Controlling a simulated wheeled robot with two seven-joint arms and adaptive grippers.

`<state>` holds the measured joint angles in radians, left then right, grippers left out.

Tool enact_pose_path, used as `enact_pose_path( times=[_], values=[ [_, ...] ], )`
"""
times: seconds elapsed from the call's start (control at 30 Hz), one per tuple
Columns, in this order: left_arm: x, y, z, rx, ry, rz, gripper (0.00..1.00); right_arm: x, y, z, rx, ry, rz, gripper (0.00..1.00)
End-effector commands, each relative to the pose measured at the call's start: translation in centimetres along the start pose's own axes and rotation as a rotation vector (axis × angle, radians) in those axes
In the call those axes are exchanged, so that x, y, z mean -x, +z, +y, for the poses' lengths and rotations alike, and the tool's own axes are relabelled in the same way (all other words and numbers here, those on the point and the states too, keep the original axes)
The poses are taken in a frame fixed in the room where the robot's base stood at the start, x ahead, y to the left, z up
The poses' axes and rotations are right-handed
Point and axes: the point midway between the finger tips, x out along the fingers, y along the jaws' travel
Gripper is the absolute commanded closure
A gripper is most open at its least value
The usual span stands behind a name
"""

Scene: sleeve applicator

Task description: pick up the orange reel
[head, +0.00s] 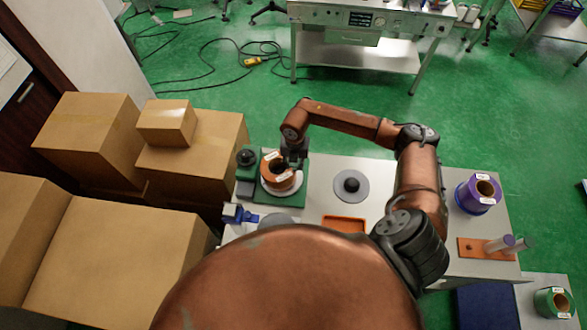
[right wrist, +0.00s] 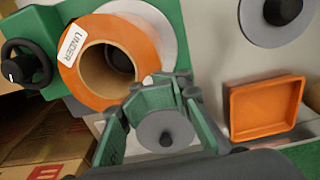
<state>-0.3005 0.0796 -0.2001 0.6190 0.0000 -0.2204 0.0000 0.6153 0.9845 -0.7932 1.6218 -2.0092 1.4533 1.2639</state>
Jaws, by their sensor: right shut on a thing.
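The orange reel (head: 272,172), with white labels, sits on a white disc on the green applicator (head: 299,197) at the table's left end. My right gripper (head: 295,163) reaches down at the right side of the reel. In the right wrist view its fingers (right wrist: 160,84) are closed on the reel's near rim. The fingertips partly hide the rim. My left gripper is in neither view.
A grey disc with a black hub (head: 363,190) and an orange tray (head: 344,222) are right of the applicator. A purple reel (head: 465,197) stands at the table's right end, near an orange base with pale posts (head: 480,252). Cardboard boxes (head: 85,140) crowd the left.

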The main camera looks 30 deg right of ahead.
Motion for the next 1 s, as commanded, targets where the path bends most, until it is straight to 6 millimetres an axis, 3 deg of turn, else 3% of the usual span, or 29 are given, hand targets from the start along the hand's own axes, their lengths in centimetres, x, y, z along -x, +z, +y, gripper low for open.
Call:
enact_pose_path(
  times=[0.2, 0.6, 1.0],
  values=[
    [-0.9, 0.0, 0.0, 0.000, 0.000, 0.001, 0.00, 4.2, -3.1, -1.5, 0.001, -0.004, -0.005, 1.00],
    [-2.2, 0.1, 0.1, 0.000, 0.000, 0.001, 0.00, 7.1, -9.6, -3.9, 0.000, -0.006, -0.004, 1.00],
    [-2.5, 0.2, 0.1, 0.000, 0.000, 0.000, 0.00, 7.9, -11.3, -4.7, -0.003, -0.010, -0.002, 1.00]
  ],
)
